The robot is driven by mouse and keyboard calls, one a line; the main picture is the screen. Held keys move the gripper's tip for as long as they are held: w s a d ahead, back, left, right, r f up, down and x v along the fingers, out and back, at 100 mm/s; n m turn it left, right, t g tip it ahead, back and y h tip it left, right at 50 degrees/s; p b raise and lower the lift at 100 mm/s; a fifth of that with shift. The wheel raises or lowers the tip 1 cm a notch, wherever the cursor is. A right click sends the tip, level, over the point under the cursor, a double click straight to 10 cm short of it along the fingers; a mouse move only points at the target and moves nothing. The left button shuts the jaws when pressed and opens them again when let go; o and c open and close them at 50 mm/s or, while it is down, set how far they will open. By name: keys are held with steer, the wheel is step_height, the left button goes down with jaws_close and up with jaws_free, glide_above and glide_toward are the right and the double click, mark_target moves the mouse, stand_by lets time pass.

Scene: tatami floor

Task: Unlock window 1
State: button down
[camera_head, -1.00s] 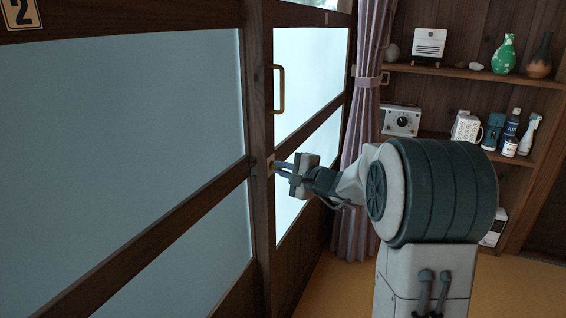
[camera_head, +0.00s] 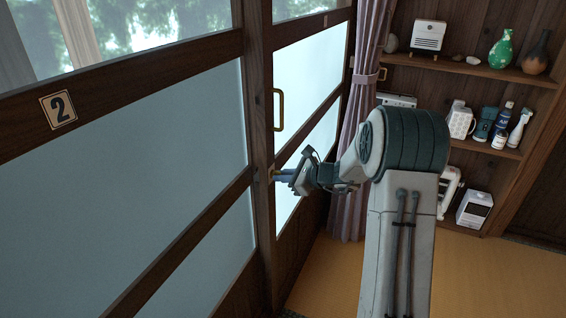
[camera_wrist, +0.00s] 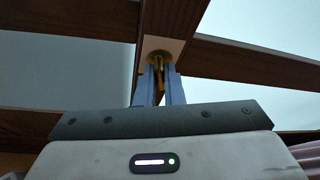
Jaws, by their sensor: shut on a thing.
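The wooden-framed window with frosted panes (camera_head: 150,150) fills the left of the head view and carries a plate marked 2 (camera_head: 59,109). A brass-coloured lock (camera_wrist: 157,60) on a pale plate sits on the upright frame post in the wrist view. My gripper (camera_head: 281,175) reaches the post from the right, below a brass pull handle (camera_head: 278,110). In the wrist view its two blue-grey fingers (camera_wrist: 158,78) are shut on the lock's small brass piece. Its exact turn is hard to tell. No plate marked 1 shows.
A gathered mauve curtain (camera_head: 360,130) hangs right of the window. Wooden shelves (camera_head: 470,69) behind my arm hold vases, bottles and small appliances. A white box (camera_head: 474,210) stands low at the right. Tatami floor (camera_head: 480,280) is open at the lower right.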

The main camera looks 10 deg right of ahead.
steer(key=m+g+p, duration=0.1)
steer(key=m+p, duration=0.1)
steer(key=p, duration=0.2)
steer(key=shift+d+r+y+p, duration=0.1)
steer(key=shift+y+p, duration=0.2)
steer(key=shift+y, duration=0.1)
steer(key=c, duration=1.5)
jaws_free()
steer(key=shift+c, duration=0.2)
steer(key=v, duration=1.3)
steer(key=shift+d, duration=0.4)
steer(key=shift+r, duration=0.1)
